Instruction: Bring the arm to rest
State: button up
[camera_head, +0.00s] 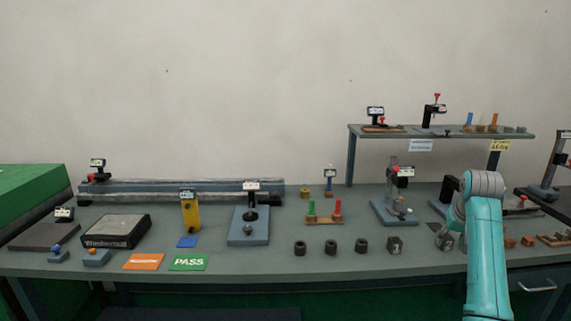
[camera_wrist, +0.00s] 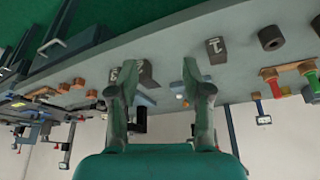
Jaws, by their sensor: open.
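My gripper (camera_wrist: 159,64) shows in the wrist view with its two fingers spread apart and nothing held between them. The bench lies beyond the fingertips, and the picture is upside down, with the wall at the bottom. A dark grey block (camera_wrist: 148,76) shows between the fingers, apart from them as far as I can tell. In the head view my teal arm (camera_head: 487,255) rises at the right in front of the bench, bent at a grey joint. The gripper itself is hidden behind the arm there.
The bench (camera_head: 330,266) carries several fixtures. A numbered block (camera_head: 394,245) and dark rings (camera_head: 330,247) sit left of my arm. A grey stand (camera_head: 395,205) is behind them. A raised shelf (camera_head: 455,134) stands at the back right. The air above the bench's left half is clear.

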jog(key=s+a+f+t, duration=0.1)
jog(key=s+a+f, duration=0.15)
jog(key=f, duration=0.55)
jog(key=s+a+f+n+t, duration=0.15)
jog(key=a+f, duration=0.25)
jog(key=f, duration=0.5)
jog(key=s+a+f+m, duration=0.1)
jog(key=s+a+f, duration=0.2)
jog(key=f, duration=0.5)
jog(key=s+a+f+n+t, duration=0.1)
jog(key=s+a+f, duration=0.3)
jog(key=s+f, duration=0.3)
jog(key=s+a+f+t, duration=0.1)
jog(key=s+a+f, duration=0.35)
jog(key=s, duration=0.45)
jog(key=s+a+r+n+t, duration=0.1)
jog(key=s+a, duration=0.2)
jog(key=s, duration=0.8)
jog(key=s+a+t, duration=0.2)
jog(key=s+a, duration=0.2)
jog(key=s, duration=0.6)
jog(key=s+a+r+n+t+y, duration=0.1)
jog(key=s+a+r+t, duration=0.2)
jog(key=s+r, duration=1.5)
jog(key=shift+s+r+y, duration=0.2)
jog(key=shift+s+y, duration=0.1)
jog(key=shift+s, duration=0.25)
